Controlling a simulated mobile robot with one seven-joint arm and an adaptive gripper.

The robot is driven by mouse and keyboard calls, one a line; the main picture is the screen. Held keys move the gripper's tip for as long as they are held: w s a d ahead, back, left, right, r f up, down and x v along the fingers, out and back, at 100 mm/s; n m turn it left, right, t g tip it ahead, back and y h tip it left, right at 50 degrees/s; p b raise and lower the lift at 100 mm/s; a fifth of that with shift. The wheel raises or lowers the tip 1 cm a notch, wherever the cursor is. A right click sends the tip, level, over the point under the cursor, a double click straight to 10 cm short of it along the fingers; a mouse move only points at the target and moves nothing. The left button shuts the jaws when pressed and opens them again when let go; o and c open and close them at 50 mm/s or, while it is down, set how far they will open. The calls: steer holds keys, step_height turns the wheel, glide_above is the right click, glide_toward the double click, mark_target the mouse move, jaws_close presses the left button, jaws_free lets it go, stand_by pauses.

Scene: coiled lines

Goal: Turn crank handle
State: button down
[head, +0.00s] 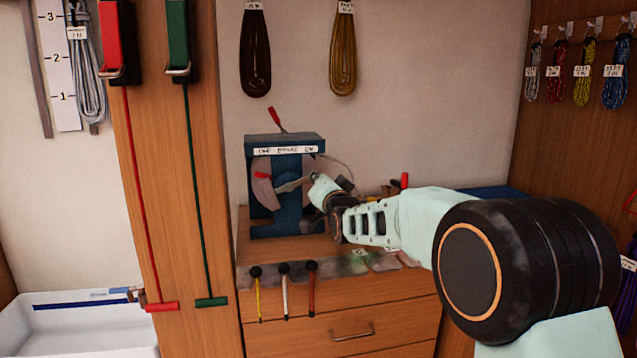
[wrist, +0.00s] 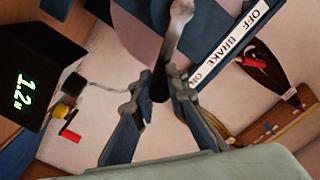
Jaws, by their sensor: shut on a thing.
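The crank is on a blue winding machine (head: 285,225) that stands on the wooden bench. Its grey crank arm (head: 291,186) lies across the front, sloping slightly up to the right, and its outer end is hidden by my wrist. In the wrist view the grey crank arm (wrist: 178,30) comes down from the top to a dark handle (wrist: 160,84). My gripper (wrist: 159,92) is shut on this handle, with one finger on each side. In the head view my own arm hides most of the grip.
A red-tipped brake lever (head: 275,118) rises from the machine's top. A dark box with a lit reading (wrist: 25,95) stands nearby in the wrist view. Knobbed rods (head: 284,290) hang along the drawer front. Coiled lines (head: 343,50) hang on the wall above.

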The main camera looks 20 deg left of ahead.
stand_by(0.3)
steer(key=c, duration=1.9)
jaws_free()
steer(key=shift+s, duration=0.1)
steer(key=v, duration=1.2)
